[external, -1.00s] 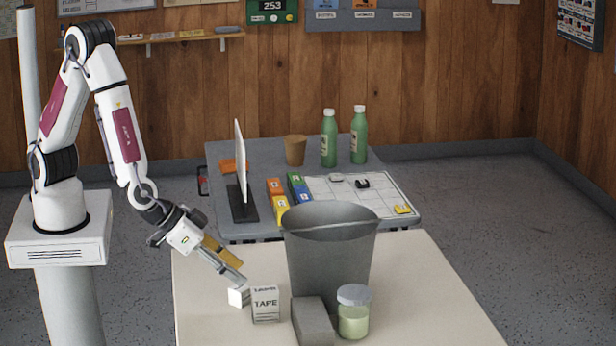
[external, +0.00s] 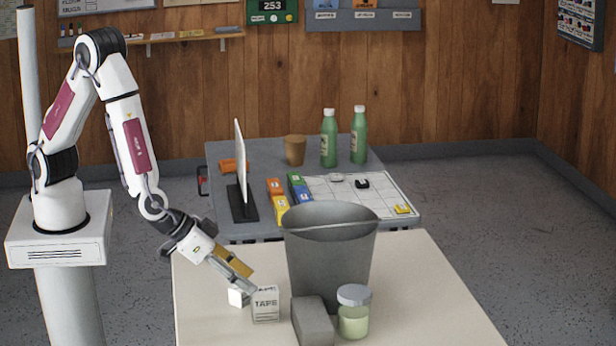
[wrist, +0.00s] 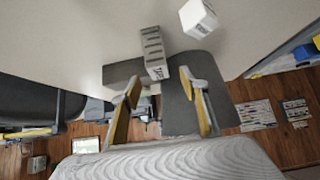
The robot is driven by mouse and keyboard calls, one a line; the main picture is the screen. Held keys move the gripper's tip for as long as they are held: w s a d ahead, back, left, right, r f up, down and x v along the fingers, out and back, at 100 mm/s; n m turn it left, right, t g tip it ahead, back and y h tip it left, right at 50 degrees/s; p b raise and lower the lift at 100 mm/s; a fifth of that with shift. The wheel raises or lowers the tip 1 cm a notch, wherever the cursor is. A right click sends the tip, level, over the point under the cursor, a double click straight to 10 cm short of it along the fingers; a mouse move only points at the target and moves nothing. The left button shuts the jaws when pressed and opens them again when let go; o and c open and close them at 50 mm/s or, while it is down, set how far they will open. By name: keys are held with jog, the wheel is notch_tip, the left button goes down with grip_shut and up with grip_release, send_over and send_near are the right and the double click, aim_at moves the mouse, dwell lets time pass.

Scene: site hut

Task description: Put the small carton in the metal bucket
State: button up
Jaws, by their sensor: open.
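The small carton (external: 265,304), a white box lettered TAPE, stands upright on the near table in the external view. It also shows in the wrist view (wrist: 153,52), ahead of my fingers and roughly between their lines. The metal bucket (external: 328,262), grey and open-topped, stands behind and to the right of the carton. My gripper (external: 248,281) is open and empty, tilted downward, with its fingertips just above and left of the carton. Both fingers show in the wrist view (wrist: 163,82). I cannot tell whether a finger touches the carton.
A white cube (external: 238,297) sits close to the carton's left, partly behind my fingers. A grey block (external: 312,321) and a lidded jar (external: 354,312) stand in front of the bucket. The near table's right side (external: 430,300) is clear. A monitor (external: 240,175) stands on the far table.

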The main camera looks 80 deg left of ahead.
aim_at(261, 290)
jog(key=shift+x, duration=2.15)
jog(key=shift+d, duration=0.15)
jog(key=c, duration=1.2)
jog(key=shift+r, duration=4.95)
